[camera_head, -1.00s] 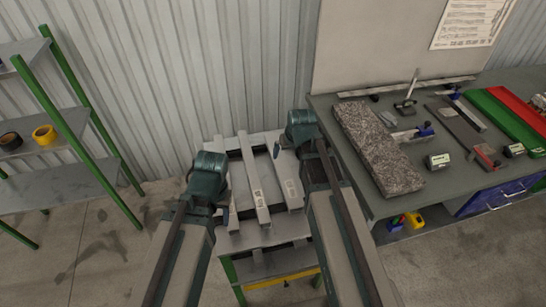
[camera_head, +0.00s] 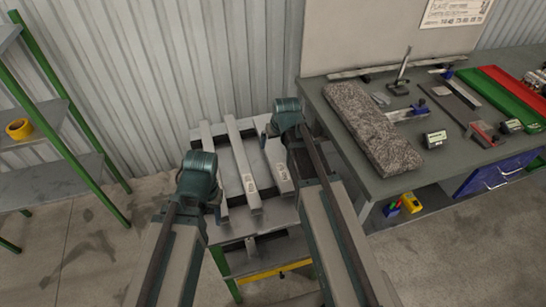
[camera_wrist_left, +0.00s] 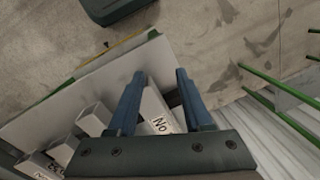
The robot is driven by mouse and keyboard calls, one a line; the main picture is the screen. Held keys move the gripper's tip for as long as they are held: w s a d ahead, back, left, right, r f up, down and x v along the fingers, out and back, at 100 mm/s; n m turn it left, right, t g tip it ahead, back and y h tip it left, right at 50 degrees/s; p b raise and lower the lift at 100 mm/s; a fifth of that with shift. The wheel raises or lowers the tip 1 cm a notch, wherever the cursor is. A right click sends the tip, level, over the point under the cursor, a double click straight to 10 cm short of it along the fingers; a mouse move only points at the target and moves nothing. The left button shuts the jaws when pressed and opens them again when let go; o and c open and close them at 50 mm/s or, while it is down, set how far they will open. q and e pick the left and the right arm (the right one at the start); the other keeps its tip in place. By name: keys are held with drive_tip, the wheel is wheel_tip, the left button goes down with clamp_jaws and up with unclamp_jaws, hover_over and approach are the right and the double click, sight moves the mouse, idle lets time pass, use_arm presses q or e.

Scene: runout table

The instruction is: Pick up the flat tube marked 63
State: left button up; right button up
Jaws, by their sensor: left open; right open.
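Several pale rectangular tubes lie side by side on a small green-legged stand: a left tube (camera_head: 212,150), a middle tube (camera_head: 240,157) and a right tube (camera_head: 277,160). The middle and right ones carry small labels, too small to read, so I cannot tell which is marked 63. My left gripper (camera_head: 214,207) is open by the near end of the left tube. In the left wrist view its fingers (camera_wrist_left: 158,100) stand apart, with a tube labelled "No" (camera_wrist_left: 155,108) showing between them; its number is hidden. My right gripper (camera_head: 266,138) is open near the far part of the right tube.
A grey workbench (camera_head: 345,185) at right holds a granite slab (camera_head: 370,128), gauges and coloured bars. A green shelf (camera_head: 75,150) with a yellow tape roll (camera_head: 18,129) stands at left. A corrugated wall is behind the stand. The floor between shelf and stand is clear.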

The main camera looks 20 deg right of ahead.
sight(273, 149)
use_arm(q)
drive_tip(key=shift+f, duration=0.1)
wheel_tip(273, 149, down, 5)
drive_tip(key=b, duration=0.5)
use_arm(e)
drive_tip(key=x, duration=0.5)
drive_tip(key=shift+s+a+f, duration=0.15)
drive_tip(key=shift+a+f, duration=0.05)
use_arm(q)
drive_tip(key=shift+r, duration=0.2)
use_arm(e)
drive_tip(key=shift+r, duration=0.1)
clamp_jaws()
